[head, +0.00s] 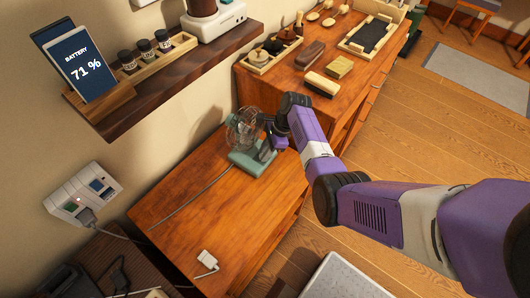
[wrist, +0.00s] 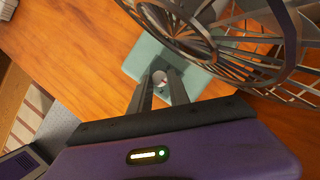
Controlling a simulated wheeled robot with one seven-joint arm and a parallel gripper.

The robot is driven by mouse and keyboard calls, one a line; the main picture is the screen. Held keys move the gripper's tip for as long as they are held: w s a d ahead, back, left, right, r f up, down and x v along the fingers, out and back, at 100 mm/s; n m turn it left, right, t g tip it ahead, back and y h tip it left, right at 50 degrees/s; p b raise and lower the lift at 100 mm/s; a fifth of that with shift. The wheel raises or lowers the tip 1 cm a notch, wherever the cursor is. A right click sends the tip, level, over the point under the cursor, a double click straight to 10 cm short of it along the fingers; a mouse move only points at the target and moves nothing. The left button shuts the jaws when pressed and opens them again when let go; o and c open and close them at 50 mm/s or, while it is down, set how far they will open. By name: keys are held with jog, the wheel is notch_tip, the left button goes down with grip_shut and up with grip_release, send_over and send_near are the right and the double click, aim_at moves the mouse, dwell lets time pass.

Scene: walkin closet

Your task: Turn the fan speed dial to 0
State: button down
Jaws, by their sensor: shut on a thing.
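The desk fan (head: 243,130) has a round wire cage and a teal base (head: 240,160). It stands on the wooden cabinet top. In the wrist view its cage (wrist: 245,35) fills the upper right, above the teal base (wrist: 140,60). The small pale speed dial (wrist: 160,76) on the base has a reddish mark. My gripper (wrist: 160,84) has its two dark fingers closed on either side of the dial. In the head view my gripper (head: 266,152) is at the right side of the fan base, and the dial is hidden. I cannot read the dial's setting.
A grey cord (head: 190,200) runs left from the fan. A wall outlet (head: 84,192) holds a plug, and a white plug (head: 207,260) lies on the cabinet (head: 175,235). A higher cabinet behind holds brushes and trays. A wall shelf (head: 165,85) overhangs at the upper left.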

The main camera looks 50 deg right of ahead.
dwell(0.4)
jog(key=c, duration=1.2)
grip_release()
jog(key=shift+c, duration=0.2)
jog(key=v, duration=0.7)
jog(key=shift+d+r+p, duration=0.2)
jog(key=shift+r+p, duration=0.1)
